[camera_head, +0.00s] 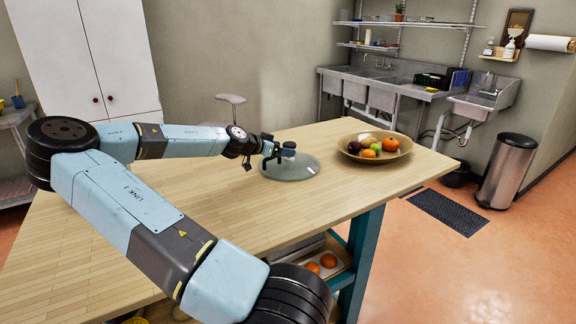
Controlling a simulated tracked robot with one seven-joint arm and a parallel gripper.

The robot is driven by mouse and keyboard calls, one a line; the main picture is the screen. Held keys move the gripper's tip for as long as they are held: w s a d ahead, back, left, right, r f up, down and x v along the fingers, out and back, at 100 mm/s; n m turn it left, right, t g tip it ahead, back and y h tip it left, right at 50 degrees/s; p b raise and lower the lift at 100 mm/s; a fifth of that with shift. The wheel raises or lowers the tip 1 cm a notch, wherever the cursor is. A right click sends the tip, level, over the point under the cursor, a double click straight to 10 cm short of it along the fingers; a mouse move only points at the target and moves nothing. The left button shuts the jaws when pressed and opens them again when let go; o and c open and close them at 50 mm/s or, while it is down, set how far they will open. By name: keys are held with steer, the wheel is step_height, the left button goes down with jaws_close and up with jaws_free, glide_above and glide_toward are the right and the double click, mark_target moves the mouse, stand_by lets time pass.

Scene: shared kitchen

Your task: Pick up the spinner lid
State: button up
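The spinner lid (298,170) looks like a round, translucent grey-green disc. It lies at the far side of the wooden table, left of the fruit bowl. My gripper (277,150) is right above the lid's left and middle part, at the end of my outstretched arm. A small pale and dark piece stands over the lid's centre; I cannot tell whether it is the lid's knob or part of my gripper. The fingers are too small to show whether they are open or closed on anything.
A tan bowl of fruit (349,151) stands right of the lid. The wooden table (205,210) is otherwise mostly clear. Oranges (328,261) lie on a shelf below. A stool (230,99) stands behind the table. A metal bin (508,170) and sinks are farther right.

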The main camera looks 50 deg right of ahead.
steer(key=shift+w+x, duration=0.15)
steer(key=shift+x, duration=1.1)
steer(key=shift+w+x, duration=0.1)
steer(key=shift+x, duration=1.1)
steer(key=shift+c, duration=0.3)
steer(key=c, duration=1.5)
